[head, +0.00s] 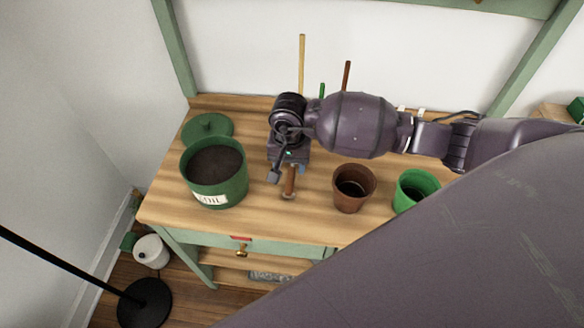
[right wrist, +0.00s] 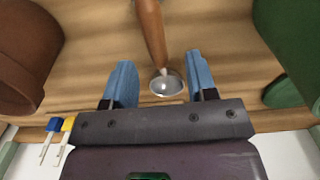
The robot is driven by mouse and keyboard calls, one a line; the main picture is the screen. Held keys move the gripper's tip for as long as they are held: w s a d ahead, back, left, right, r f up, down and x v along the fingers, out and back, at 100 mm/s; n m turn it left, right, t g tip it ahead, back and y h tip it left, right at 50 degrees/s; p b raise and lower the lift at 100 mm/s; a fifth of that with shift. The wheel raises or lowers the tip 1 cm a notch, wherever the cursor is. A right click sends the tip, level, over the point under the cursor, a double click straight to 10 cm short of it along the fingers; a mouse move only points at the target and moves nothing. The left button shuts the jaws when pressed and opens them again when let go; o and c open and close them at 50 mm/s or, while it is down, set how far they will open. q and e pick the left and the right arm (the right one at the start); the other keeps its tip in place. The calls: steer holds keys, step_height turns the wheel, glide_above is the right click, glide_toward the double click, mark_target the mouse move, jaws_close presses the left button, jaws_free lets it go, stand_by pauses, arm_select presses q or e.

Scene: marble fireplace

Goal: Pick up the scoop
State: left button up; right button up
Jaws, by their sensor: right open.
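The scoop (head: 290,182) lies on the wooden workbench between the green soil pot and a brown pot. Its brown handle points to the bench's front edge, and my right gripper hides its other end in the head view. In the right wrist view the wooden handle (right wrist: 151,32) and a round shiny metal part (right wrist: 167,84) show. My right gripper (head: 281,172) is above the scoop, open and empty. In the right wrist view its two blue fingers (right wrist: 160,78) stand apart, with the metal part between them in the picture. I cannot tell the height gap. My left gripper is not in view.
The green soil pot (head: 215,185) stands left of my right gripper, with a green lid (head: 207,127) behind it. A brown pot (head: 353,190) and a smaller green pot (head: 415,186) stand to the right. Upright sticks (head: 302,62) rise behind the gripper. The workbench (head: 264,222) is bare near its front edge.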

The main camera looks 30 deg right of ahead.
mark_target(291, 175)
step_height(291, 175, down, 5)
steer(key=shift+s+r, duration=0.1)
steer(key=shift+s, duration=0.05)
jaws_close()
stand_by(0.4)
